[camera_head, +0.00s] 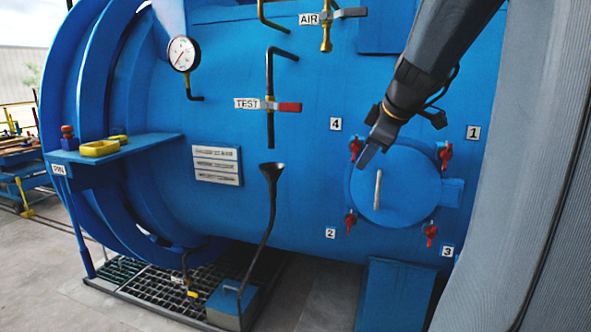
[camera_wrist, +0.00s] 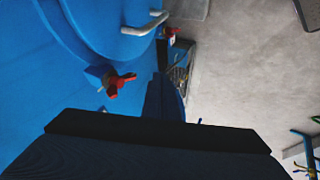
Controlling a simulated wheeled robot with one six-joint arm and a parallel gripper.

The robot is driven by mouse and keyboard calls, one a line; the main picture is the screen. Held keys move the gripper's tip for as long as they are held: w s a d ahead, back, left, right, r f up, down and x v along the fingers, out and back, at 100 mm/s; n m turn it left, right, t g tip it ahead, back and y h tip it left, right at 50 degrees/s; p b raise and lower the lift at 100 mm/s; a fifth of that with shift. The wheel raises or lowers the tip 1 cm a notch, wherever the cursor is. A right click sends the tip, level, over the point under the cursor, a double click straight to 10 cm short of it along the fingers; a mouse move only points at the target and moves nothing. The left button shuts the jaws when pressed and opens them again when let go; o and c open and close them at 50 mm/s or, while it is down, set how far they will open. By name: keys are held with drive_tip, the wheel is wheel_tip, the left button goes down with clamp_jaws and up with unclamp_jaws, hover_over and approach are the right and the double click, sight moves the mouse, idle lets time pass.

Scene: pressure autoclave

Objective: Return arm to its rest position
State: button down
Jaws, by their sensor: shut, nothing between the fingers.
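My gripper (camera_head: 366,156) is at the end of my dark arm, which reaches down from the upper right in the head view. It is shut and empty. Its tip is near the upper left of a round blue hatch (camera_head: 405,190) on the autoclave (camera_head: 310,75), close to the red clamp by label 4; I cannot tell whether it touches. In the wrist view my dark gripper body fills the bottom, with a red clamp (camera_wrist: 118,84) and the pale hatch handle (camera_wrist: 145,24) beyond it.
Several red clamps, such as the one by label 3 (camera_head: 431,233), ring the hatch. A TEST valve (camera_head: 281,106), a gauge (camera_head: 183,54) and a funnel pipe (camera_head: 271,185) stick out to the left. A shelf (camera_head: 140,145) juts out farther left. Floor is open at lower left.

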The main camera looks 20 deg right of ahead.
drive_tip(key=s+a+f+m+g+y, duration=0.1)
drive_tip(key=s+a+f+m+g, duration=0.2)
drive_tip(key=a+f, duration=0.65)
drive_tip(key=s+a+f+m+g, duration=0.2)
drive_tip(key=s+a+f, duration=0.2)
drive_tip(key=a+f, duration=0.55)
drive_tip(key=s+a+f+m+g, duration=0.1)
drive_tip(key=s+a+f+m, duration=0.2)
drive_tip(key=s+a+f, duration=0.3)
drive_tip(key=shift+s+a+g, duration=0.4)
drive_tip(key=shift+s+a, duration=0.05)
drive_tip(key=shift+s, duration=0.4)
drive_tip(key=shift+d+f, duration=0.1)
